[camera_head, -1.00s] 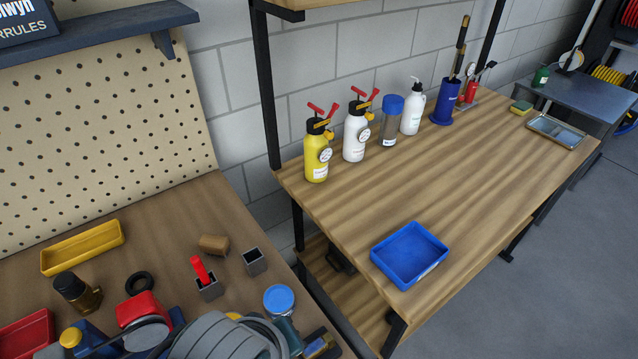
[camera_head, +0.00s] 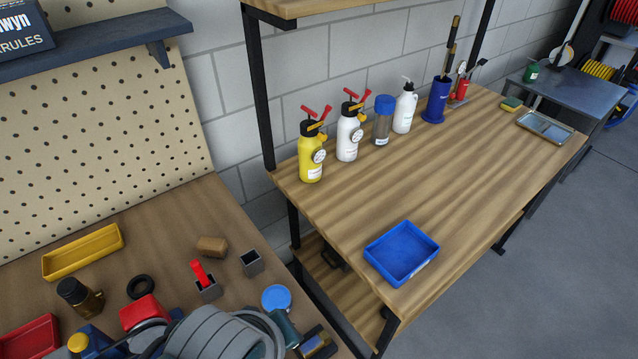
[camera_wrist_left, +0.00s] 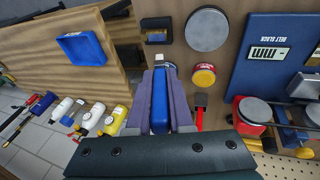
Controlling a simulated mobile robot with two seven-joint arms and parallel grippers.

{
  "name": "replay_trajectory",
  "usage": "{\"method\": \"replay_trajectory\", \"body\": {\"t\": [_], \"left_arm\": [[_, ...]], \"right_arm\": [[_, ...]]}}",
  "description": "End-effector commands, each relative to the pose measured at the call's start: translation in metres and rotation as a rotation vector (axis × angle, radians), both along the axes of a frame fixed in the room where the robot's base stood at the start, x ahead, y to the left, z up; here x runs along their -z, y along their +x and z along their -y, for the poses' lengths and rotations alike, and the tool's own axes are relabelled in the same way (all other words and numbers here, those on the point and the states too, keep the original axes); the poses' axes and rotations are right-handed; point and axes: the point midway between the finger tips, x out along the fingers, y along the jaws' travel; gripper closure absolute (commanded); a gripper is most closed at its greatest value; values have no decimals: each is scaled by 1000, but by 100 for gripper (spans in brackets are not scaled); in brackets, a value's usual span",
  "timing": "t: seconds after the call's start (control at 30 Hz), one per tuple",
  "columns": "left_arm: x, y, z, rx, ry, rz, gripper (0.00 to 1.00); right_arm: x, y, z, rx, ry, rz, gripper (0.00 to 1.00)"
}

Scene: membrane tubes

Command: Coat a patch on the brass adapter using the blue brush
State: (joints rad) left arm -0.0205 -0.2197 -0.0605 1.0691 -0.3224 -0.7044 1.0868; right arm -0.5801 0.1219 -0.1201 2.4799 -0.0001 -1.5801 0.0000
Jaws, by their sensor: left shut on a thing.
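My left gripper (camera_wrist_left: 160,85) is shut on a long blue piece (camera_wrist_left: 160,115), which looks like the handle of the blue brush. Its far end and bristles are not clear. In the head view I cannot make out the gripper jaws or the brush. I cannot surely pick out the brass adapter. A brass-coloured piece with a black top (camera_head: 80,297) stands at the lower left. A red-handled tool (camera_head: 203,276) stands in a grey square holder, and it also shows in the left wrist view (camera_wrist_left: 199,115). My right gripper is not in view.
An empty-looking grey square holder (camera_head: 252,262), a brown block (camera_head: 212,247), a black ring (camera_head: 141,287) and a yellow tray (camera_head: 82,252) sit on the near bench. A blue tray (camera_head: 435,263) and several bottles are on the second bench, whose middle is clear.

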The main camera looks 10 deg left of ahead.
Motion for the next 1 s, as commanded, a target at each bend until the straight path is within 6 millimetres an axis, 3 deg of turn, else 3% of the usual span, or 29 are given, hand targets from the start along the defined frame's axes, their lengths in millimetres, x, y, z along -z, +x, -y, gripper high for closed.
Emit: {"method": "replay_trajectory", "body": {"t": [0.37,0.63,1.0], "left_arm": [[1,0,0,0,0,0,100],[17,6,2,1,-3,-2,100],[16,7,1,13,-2,-3,100]], "right_arm": [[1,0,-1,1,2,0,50],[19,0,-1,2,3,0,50],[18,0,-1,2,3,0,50]]}}
